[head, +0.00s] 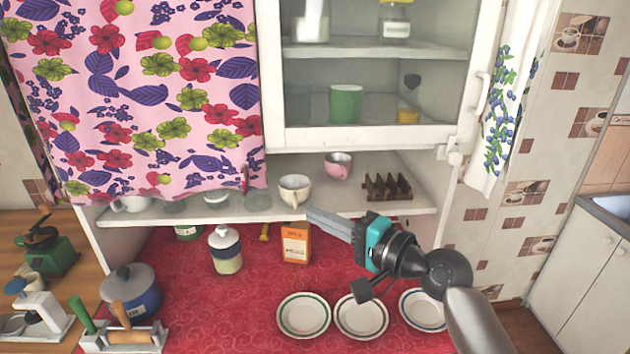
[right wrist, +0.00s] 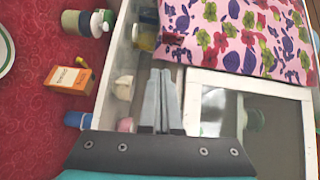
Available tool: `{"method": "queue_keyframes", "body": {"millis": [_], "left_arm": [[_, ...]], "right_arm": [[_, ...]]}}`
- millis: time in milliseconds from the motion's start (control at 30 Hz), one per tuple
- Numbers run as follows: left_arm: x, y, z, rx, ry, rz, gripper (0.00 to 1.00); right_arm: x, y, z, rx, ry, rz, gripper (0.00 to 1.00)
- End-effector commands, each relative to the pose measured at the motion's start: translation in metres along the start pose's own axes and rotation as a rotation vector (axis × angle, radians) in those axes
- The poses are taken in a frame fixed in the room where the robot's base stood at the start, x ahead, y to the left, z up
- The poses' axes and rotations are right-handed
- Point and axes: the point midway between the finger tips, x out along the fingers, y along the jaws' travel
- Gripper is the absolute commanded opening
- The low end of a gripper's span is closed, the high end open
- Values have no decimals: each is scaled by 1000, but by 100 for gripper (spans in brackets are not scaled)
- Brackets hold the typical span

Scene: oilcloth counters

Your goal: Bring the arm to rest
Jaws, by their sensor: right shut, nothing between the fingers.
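My right gripper (head: 312,214) is in front of the open shelf of the white cupboard (head: 270,212), with its arm coming in from the lower right. Its fingers are shut with nothing between them. In the right wrist view the closed fingers (right wrist: 161,100) point toward the cupboard shelf. In the head view the fingertips appear close to a cream cup (head: 295,188) on the shelf; I cannot tell whether they touch it. My left gripper is not in view.
An orange box (head: 296,243) and a lidded jar (head: 225,250) stand on the red oilcloth (head: 230,310). Several plates (head: 303,315) lie at the front. A pink cup (head: 338,166) and a wooden rack (head: 387,188) are on the shelf. A floral curtain (head: 135,90) hangs at left.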

Motion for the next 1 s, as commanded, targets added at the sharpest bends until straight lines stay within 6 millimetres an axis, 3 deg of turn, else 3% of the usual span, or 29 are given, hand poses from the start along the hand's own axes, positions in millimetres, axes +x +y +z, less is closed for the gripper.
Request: {"method": "queue_keyframes", "body": {"millis": [167, 267, 400, 500, 700, 933, 1000], "left_arm": [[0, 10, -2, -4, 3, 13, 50], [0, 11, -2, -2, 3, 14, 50], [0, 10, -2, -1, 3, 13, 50], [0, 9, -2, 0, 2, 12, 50], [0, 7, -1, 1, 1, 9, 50], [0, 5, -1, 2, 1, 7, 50], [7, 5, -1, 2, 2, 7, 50]], "right_arm": [[-26, 71, 44, -236, -46, 216, 0], [-56, 118, 69, -412, -91, 389, 0], [-109, 172, 96, -618, -173, 639, 0], [-150, 199, 109, -724, -236, 802, 0], [-218, 226, 126, -839, -353, 1047, 0], [-289, 237, 142, -893, -486, 1278, 0], [-285, 258, 140, -894, -493, 1282, 0]]}}
